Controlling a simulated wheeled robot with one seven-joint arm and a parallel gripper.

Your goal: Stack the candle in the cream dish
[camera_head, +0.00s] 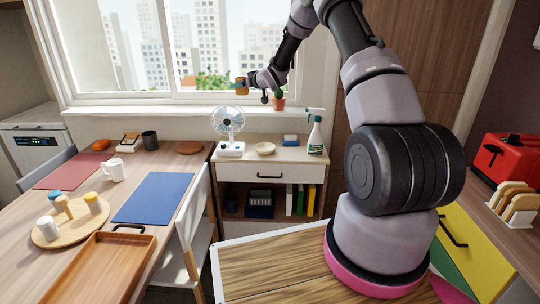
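The cream dish (265,148) is a small, shallow, pale bowl on top of the white cabinet, between the fan and the spray bottle. It looks empty. My gripper (245,88) is at the end of my raised arm, in front of the window, and appears above and a little left of the dish. A small amber-brown thing shows at its tip, with a bit of teal. I cannot tell whether this is the candle or part of the gripper. The fingers are too small to make out. No other candle is clearly recognisable.
On the white cabinet (271,173) stand a fan (229,121), a spray bottle (315,136) and a blue-and-white item (290,140). The table at left holds a wooden tray (98,270), mug (112,170) and round board (45,237).

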